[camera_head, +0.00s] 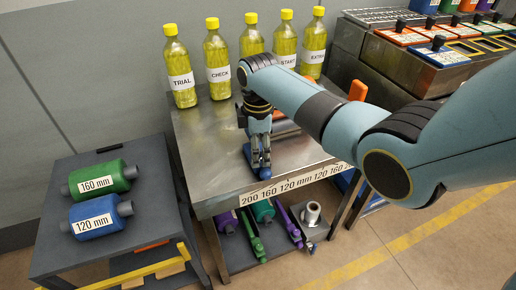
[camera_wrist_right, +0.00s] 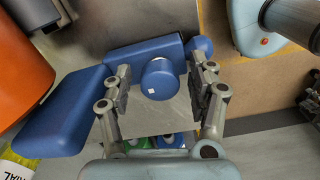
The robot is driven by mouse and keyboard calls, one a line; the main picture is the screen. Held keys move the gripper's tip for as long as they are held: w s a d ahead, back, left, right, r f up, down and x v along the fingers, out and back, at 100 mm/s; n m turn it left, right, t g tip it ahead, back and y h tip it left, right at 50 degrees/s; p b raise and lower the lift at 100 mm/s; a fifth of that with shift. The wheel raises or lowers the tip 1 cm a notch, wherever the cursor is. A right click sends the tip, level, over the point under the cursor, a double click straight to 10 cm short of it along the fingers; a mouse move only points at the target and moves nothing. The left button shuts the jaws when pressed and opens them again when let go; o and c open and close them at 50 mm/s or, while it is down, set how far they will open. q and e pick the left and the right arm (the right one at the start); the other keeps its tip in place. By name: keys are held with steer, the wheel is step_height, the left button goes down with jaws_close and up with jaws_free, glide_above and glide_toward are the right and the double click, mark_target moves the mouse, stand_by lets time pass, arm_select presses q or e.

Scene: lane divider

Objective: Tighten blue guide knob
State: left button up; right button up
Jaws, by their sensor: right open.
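In the right wrist view the blue guide knob (camera_wrist_right: 160,80) is a round blue cap with a small white mark. It sits on a blue guide block (camera_wrist_right: 120,55), with a blue paddle (camera_wrist_right: 62,112) to the left. My right gripper (camera_wrist_right: 161,92) is open, with one finger on each side of the knob; I cannot tell whether either finger touches it. In the head view my right gripper (camera_head: 259,158) points down at the front edge of the metal table, and mostly hides the knob. My left gripper is not in view.
Several yellow-capped bottles (camera_head: 217,62) stand along the table's back. An orange guide part (camera_head: 357,90) is behind my right arm. A side cart holds a green 160 mm cylinder (camera_head: 100,178) and a blue 120 mm cylinder (camera_head: 97,217). A lower shelf (camera_head: 240,258) holds spare parts.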

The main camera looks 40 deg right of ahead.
steer(key=shift+c, duration=0.2)
steer(key=c, duration=1.2)
steer(key=shift+o, duration=0.2)
steer(key=shift+r, duration=0.1)
